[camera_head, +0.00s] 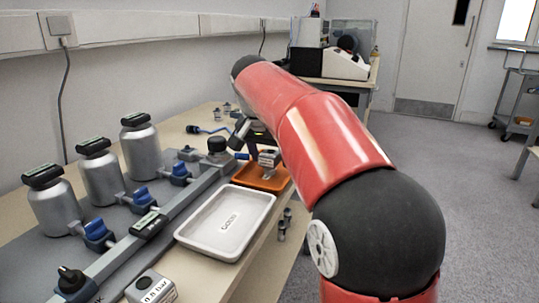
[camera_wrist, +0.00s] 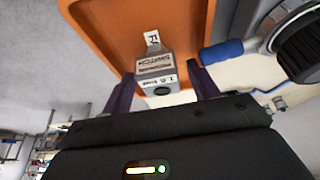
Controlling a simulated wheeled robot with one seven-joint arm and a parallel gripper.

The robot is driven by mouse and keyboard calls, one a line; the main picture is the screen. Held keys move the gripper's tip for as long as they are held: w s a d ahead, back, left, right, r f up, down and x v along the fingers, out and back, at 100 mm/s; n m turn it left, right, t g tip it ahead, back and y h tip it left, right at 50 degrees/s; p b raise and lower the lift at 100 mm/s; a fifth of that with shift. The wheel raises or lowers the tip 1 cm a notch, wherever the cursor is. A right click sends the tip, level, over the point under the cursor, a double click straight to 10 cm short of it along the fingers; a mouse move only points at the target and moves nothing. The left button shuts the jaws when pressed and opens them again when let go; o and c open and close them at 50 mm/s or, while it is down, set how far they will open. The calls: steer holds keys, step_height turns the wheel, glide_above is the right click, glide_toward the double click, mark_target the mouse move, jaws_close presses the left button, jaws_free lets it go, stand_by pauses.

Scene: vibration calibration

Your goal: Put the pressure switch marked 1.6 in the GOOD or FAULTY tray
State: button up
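The pressure switch marked 1.6 (camera_wrist: 157,72) is a grey block with a white label. It is over or in the orange tray (camera_wrist: 100,22), whose partly hidden label begins with F. In the head view the switch (camera_head: 268,158) shows at the orange tray (camera_head: 283,183), beside my red arm. My gripper (camera_wrist: 162,78) has its purple fingers on either side of the switch, with a gap visible at least on the right, so it looks open. Whether the switch rests on the tray floor is unclear. The white tray marked GOOD (camera_head: 205,243) is empty, nearer the camera.
Another switch (camera_head: 152,288), seemingly marked 0.8 bar, is at the front. Several silver canisters (camera_head: 143,150) with blue valves line a grey manifold left of the trays. Small metal fittings (camera_head: 283,228) stand right of the white tray, near the table edge.

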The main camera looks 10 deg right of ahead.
steer(key=shift+r, duration=0.45)
steer(key=p+v, duration=0.3)
steer(key=v, duration=0.8)
steer(key=shift+r, duration=0.2)
steer(key=shift+s, duration=0.15)
steer(key=s+d+f+n+t+y, duration=0.1)
steer(key=s+f+n, duration=0.6)
steer(key=s+f, duration=1.5)
steer(key=s+d+y, duration=0.1)
steer(key=s+d, duration=0.1)
steer(key=s, duration=0.1)
steer(key=shift+t+y, duration=0.4)
steer(key=shift+f, duration=0.15)
